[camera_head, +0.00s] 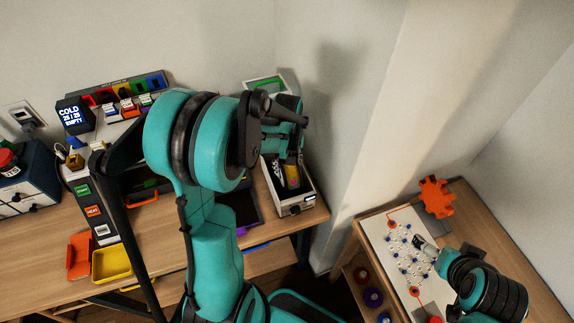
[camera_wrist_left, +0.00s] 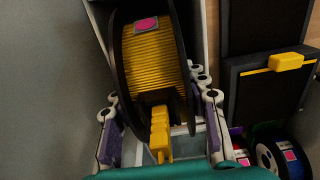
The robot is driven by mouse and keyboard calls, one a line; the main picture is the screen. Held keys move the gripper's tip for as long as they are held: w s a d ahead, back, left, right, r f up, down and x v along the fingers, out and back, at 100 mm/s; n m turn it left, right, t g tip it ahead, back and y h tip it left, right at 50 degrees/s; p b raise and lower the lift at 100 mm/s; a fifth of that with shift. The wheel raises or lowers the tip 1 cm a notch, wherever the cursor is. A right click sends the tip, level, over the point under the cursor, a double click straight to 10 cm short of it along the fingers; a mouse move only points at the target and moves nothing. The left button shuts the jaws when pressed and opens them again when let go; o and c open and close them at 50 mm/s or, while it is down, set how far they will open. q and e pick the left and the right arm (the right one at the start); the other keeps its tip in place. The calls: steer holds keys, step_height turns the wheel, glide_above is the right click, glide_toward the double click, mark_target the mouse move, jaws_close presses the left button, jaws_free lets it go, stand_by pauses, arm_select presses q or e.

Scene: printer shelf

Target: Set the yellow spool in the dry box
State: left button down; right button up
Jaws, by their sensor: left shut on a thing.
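The yellow spool (camera_wrist_left: 155,62), with black flanges and a pink label, fills the middle of the left wrist view. In the head view only a small yellow and black part of the spool (camera_head: 292,176) shows below my gripper. My left gripper (camera_head: 288,150) is shut on the spool, with fingers on both sides of it in the wrist view (camera_wrist_left: 160,125). The spool is at the opening of the white dry box (camera_head: 297,208); how deep it sits is hidden. My right gripper (camera_head: 427,249) is over the white board at the right; its jaws are too small to judge.
A labelled machine with coloured slots (camera_head: 125,90) stands at the back left. A yellow tray (camera_head: 112,264) and an orange tray (camera_head: 80,255) lie at the front left. A wall stands close right of the dry box. Other spools (camera_wrist_left: 270,158) show lower right in the wrist view.

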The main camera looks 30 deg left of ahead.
arm_select(q)
steer(key=shift+f+b, duration=0.5)
steer(key=shift+f, duration=0.05)
steer(key=c, duration=0.7)
jaws_free()
steer(key=shift+r, duration=0.1)
steer(key=shift+c, duration=0.2)
